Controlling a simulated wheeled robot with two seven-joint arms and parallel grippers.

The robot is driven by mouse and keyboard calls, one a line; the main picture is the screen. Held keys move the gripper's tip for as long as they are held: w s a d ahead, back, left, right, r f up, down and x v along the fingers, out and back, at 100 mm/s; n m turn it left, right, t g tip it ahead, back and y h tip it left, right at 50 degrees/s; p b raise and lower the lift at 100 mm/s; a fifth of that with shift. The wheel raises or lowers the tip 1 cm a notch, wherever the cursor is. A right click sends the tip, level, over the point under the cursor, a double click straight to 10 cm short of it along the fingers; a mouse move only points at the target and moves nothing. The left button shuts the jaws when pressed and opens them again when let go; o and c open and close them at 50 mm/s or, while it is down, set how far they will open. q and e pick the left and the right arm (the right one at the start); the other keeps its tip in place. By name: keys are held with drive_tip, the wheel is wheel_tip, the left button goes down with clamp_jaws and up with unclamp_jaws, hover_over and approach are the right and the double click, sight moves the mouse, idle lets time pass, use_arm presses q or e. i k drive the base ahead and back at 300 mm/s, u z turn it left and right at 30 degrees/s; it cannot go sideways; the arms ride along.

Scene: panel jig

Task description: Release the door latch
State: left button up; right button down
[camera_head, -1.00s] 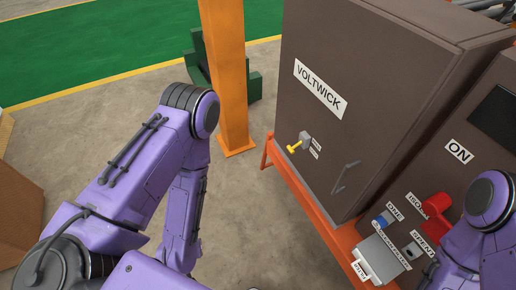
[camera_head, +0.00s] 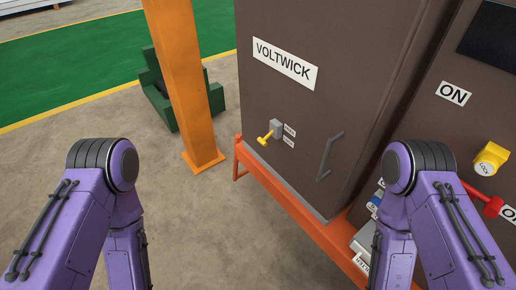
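The brown cabinet door (camera_head: 300,120) carries a white VOLTWICK label (camera_head: 285,63) and looks closed. The lever points down and to the left. A dark bar handle (camera_head: 328,157) is on the door to the right of the latch. My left arm is at lower left and my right arm at lower right, both apart from the latch. Neither gripper shows; both are below the picture.
An orange rail (camera_head: 290,205) runs along the cabinet's base. An orange post (camera_head: 180,80) and a green block (camera_head: 155,90) stand to the left. The right panel has an ON label (camera_head: 453,93), a yellow knob (camera_head: 490,158) and a red lever (camera_head: 485,199).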

sight(263, 142)
drive_tip(key=u, duration=0.05)
drive_tip(key=k, duration=0.5)
drive_tip(key=u, duration=1.95)
drive_tip(key=i, duration=0.75)
drive_tip(key=z, duration=1.5)
